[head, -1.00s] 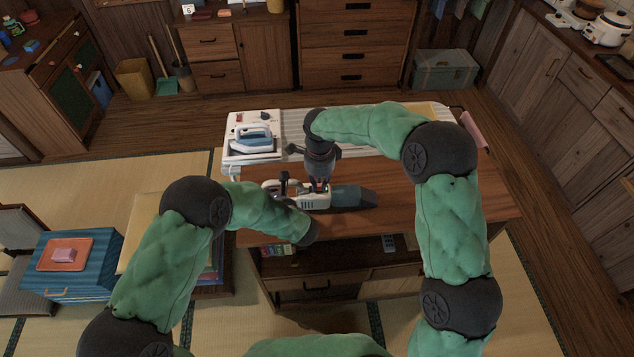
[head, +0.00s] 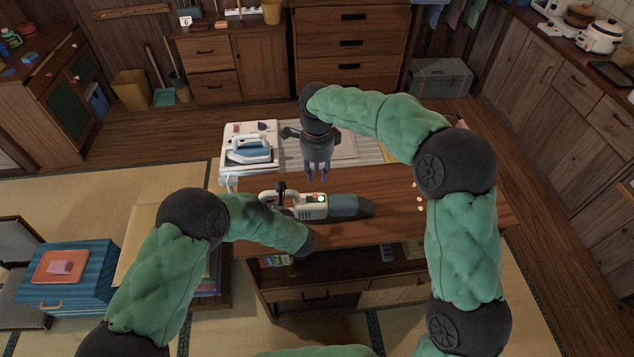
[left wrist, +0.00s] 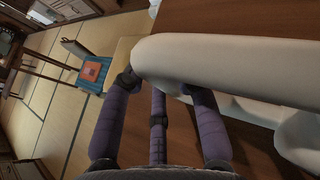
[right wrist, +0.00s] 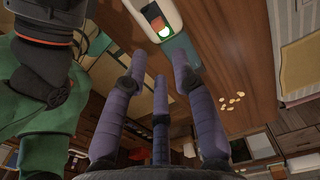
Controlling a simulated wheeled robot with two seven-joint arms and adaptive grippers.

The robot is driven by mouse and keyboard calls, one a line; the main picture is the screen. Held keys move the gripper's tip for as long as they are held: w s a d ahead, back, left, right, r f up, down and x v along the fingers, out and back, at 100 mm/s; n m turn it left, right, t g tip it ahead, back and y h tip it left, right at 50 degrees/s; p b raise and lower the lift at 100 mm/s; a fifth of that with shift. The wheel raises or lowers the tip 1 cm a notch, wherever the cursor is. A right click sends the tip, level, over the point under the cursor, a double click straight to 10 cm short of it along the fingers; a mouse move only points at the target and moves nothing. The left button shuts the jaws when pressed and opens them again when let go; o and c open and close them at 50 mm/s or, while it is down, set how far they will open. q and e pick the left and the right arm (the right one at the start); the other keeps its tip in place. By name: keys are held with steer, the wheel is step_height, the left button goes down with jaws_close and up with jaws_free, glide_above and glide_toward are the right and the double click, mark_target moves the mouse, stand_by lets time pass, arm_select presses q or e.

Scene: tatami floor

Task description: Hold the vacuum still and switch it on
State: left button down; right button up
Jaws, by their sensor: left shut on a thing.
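The handheld vacuum (head: 345,206), white with a grey-teal nozzle, lies on the wooden table with its nozzle to the right. A bright green light glows on its top, beside a small red part; both also show on the vacuum in the right wrist view (right wrist: 148,27). My left gripper (left wrist: 160,84) is shut on the white handle (left wrist: 225,62) at the vacuum's left end; my arm partly hides it in the head view. My right gripper (head: 318,176) is empty and open, fingers pointing down, above and behind the vacuum, apart from it.
An iron (head: 250,150) on a white stand is at the table's back left. A striped ironing surface (head: 290,160) lies behind the vacuum. Pale crumbs (head: 420,199) lie on the tabletop to the right. A blue chest (head: 75,265) with an orange tray is at the left.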

steer(key=shift+r, duration=1.2)
arm_select(q)
steer(key=c, duration=0.9)
jaws_free()
steer(key=shift+o, duration=0.2)
